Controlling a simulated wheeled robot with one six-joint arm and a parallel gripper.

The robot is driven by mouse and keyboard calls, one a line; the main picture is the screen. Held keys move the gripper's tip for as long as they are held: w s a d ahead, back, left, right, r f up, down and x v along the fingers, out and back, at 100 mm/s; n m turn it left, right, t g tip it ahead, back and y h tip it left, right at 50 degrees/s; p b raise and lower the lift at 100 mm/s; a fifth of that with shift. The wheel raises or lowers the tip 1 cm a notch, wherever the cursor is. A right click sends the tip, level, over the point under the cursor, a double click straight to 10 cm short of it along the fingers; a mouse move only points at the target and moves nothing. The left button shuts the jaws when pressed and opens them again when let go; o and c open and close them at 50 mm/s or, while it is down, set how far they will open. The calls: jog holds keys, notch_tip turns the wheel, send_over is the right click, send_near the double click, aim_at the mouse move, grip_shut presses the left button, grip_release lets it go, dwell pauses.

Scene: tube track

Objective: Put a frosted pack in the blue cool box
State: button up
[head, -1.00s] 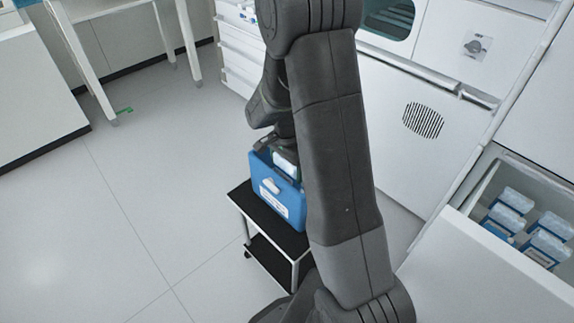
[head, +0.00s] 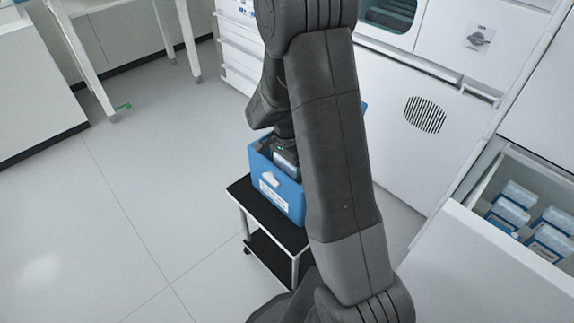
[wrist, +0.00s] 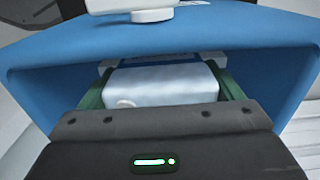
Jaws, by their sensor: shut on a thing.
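The blue cool box (head: 268,187) stands on a small black-topped cart, its top open, partly hidden behind my arm in the head view. My gripper (head: 286,157) reaches down into the top of the box. In the wrist view my gripper (wrist: 160,92) is shut on a whitish frosted pack (wrist: 160,82), with a green finger on either side of it. The blue walls of the box (wrist: 55,62) surround the pack in that view. I cannot tell whether the pack touches the box floor.
The cart (head: 246,205) has a lower black shelf. At right, an open white drawer (head: 470,205) holds several more frosted packs (head: 508,211). White cabinets (head: 425,110) stand behind the cart. The floor at left is clear.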

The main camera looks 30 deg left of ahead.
jog(key=shift+f, duration=0.35)
jog(key=o, duration=0.9)
jog(key=shift+r, duration=0.1)
notch_tip(320, 180, up, 14)
jog(key=p, duration=0.2)
jog(key=shift+f, duration=0.2)
